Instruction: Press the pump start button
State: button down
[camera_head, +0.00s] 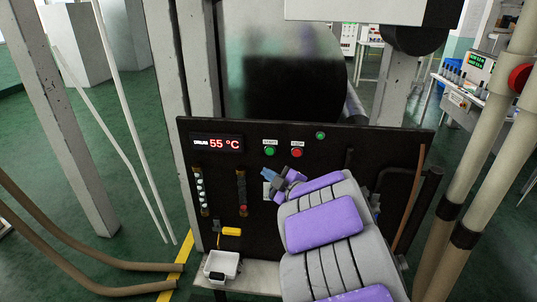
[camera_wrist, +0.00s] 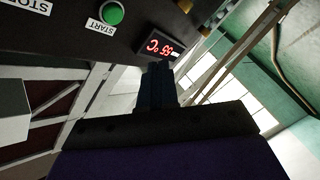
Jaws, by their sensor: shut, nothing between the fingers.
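The dark control panel (camera_head: 340,160) carries a green button (camera_head: 270,151) with a small white label above it. In the wrist view this green button (camera_wrist: 112,13) shows at the top, with an upside-down START label beside it. A red button (camera_head: 297,153) sits just right of it in the head view. My gripper (camera_head: 266,174) is shut and empty, a little below the green button in the head view. In the wrist view my shut fingers (camera_wrist: 158,72) lie below and right of the button, apart from it. The exact gap to the panel cannot be told.
A red display (camera_head: 217,143) reads 55 °C at the panel's left. Another green light or button (camera_head: 320,135) sits higher right. A white bin (camera_head: 221,266) stands on the ledge below, near a yellow part (camera_head: 231,231). Thick beige pipes (camera_head: 475,170) stand at the right.

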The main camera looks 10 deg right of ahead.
aim_at(270, 151)
jog(key=shift+s+a+y, duration=0.1)
jog(key=shift+a+y, duration=0.2)
jog(key=shift+a, duration=0.05)
jog(key=shift+w+d+f+p, duration=0.1)
jog(key=shift+w+d+p, duration=0.35)
jog(key=shift+w, duration=0.95)
jog(key=shift+w+d+r+p, duration=0.1)
jog(key=shift+w+d+p, duration=0.35)
jog(key=shift+w, duration=1)
jog(key=shift+w+d+f+p, duration=0.1)
jog(key=shift+w+d+p, duration=0.35)
jog(key=shift+w, duration=0.95)
jog(key=shift+w+d, duration=0.1)
jog(key=shift+w+d+p, duration=0.1)
jog(key=shift+w+p, duration=0.1)
jog(key=shift+p, duration=0.1)
jog(key=shift+w+d, duration=0.1)
jog(key=shift+w, duration=0.35)
jog(key=shift+s, duration=0.15)
jog(key=shift+s+a, duration=0.25)
jog(key=shift+s, duration=0.45)
